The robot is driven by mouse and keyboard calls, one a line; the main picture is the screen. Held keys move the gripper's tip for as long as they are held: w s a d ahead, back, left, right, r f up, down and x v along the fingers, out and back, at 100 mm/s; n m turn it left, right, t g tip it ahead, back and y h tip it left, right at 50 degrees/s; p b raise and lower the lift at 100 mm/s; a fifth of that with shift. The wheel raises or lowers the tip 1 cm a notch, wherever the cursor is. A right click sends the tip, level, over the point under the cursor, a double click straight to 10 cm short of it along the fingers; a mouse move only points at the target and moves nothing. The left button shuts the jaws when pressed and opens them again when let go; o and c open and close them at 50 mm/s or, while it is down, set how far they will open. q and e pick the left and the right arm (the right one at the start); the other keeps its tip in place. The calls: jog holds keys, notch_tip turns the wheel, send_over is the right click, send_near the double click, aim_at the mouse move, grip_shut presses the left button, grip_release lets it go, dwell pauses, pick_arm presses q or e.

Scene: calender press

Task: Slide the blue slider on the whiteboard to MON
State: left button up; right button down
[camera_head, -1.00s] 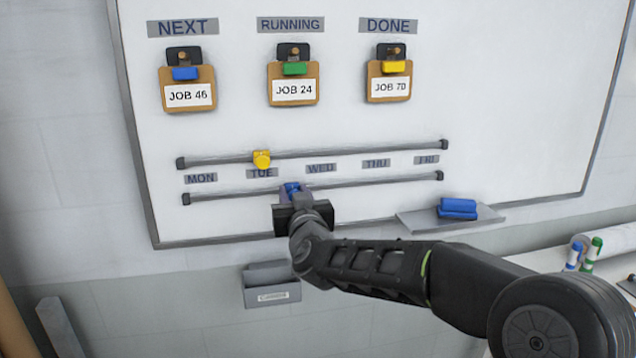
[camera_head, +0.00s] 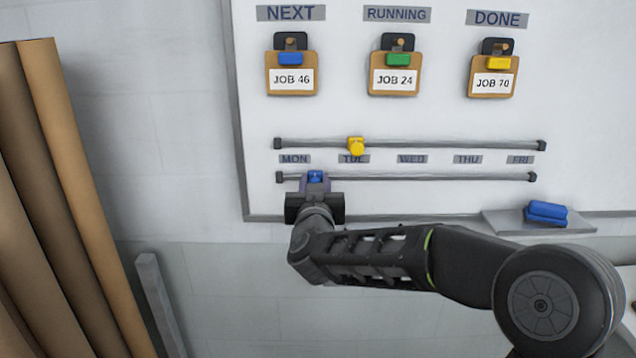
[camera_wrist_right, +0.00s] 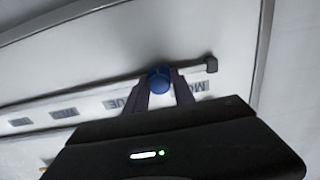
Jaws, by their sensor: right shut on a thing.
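The whiteboard (camera_head: 430,115) carries two horizontal rails under and over a row of day labels. The blue slider (camera_head: 315,176) is on the lower rail (camera_head: 430,178), between the MON label (camera_head: 294,159) and the TUE label (camera_head: 354,159), nearer MON. My right gripper (camera_head: 315,186) is shut on the blue slider from below. The right wrist view shows the round blue slider (camera_wrist_right: 159,80) between the two fingers, with the MON label (camera_wrist_right: 197,86) just to its right, partly hidden. My left gripper is not in view.
A yellow slider (camera_head: 356,147) sits on the upper rail at TUE. Several job clipboards (camera_head: 396,75) hang above. A tray (camera_head: 500,226) with a blue eraser-like block (camera_head: 546,213) is at lower right. Tall brown rolls (camera_head: 60,200) stand at the left. The lower rail's left end cap (camera_head: 280,177) is close to the slider.

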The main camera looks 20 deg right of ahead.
jog(key=c, duration=1.2)
grip_release()
jog(key=shift+o, duration=0.2)
jog(key=b+v, duration=0.2)
jog(key=v, duration=0.5)
jog(key=shift+s+a, duration=0.15)
jog(key=shift+s, duration=0.25)
